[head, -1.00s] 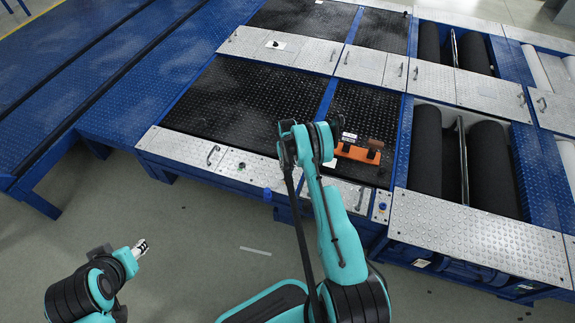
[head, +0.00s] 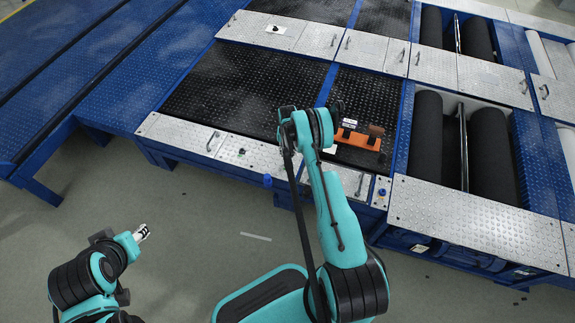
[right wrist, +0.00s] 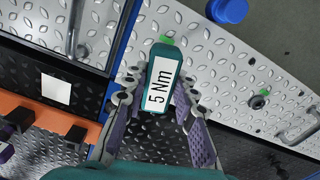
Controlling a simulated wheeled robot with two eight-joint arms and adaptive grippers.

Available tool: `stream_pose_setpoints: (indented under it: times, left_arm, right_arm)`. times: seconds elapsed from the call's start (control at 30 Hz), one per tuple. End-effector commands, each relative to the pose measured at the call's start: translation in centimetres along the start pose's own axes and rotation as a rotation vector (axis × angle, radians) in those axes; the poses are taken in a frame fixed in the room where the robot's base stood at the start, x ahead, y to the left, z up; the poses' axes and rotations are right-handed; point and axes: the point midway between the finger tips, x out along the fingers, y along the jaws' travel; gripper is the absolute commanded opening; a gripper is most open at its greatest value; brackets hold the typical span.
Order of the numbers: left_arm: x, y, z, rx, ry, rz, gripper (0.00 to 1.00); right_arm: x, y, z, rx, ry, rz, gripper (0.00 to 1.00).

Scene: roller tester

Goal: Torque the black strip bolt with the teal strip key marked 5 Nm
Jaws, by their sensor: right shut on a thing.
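The teal strip key marked 5 Nm (right wrist: 161,85) is between the fingers of my right gripper (right wrist: 158,100) in the right wrist view. The gripper is shut on it, and the key's label faces the camera. The key is over the metal tread-plate strip; its far end is hidden. A black bolt (right wrist: 258,102) sits in the strip to the right of the key, apart from it, with a green mark beside it. In the head view my right arm hides its gripper and the key. My left gripper (head: 142,232) is over the floor at lower left, apart from everything; its opening is too small to tell.
An orange rack (head: 360,139) with black holders lies on the black tread plate right of my right arm. A blue knob (right wrist: 228,10) sits at the strip's outer edge. Handles (head: 212,141) rise from the strip. Dark rollers (head: 428,140) lie in a recess at right.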

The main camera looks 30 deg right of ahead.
Motion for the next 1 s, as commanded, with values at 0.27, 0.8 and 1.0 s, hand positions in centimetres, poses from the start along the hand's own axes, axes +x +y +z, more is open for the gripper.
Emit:
stream_pose_setpoints:
  times: [0.27,0.8,1.0]
  left_arm:
    - [0.0,0.0,0.0,0.0,0.0,0.0,0.4]
    - [-0.3,0.0,-0.2,0.0,0.0,0.0,0.4]
    - [-0.4,0.0,-0.3,0.0,0.0,0.0,0.4]
  right_arm:
    - [0.0,0.0,0.0,-0.037,0.0,0.0,0.0]
    - [-1.4,0.0,0.0,-0.038,0.0,0.0,0.0]
    - [-2.1,0.0,0.0,-0.038,0.0,0.0,0.0]
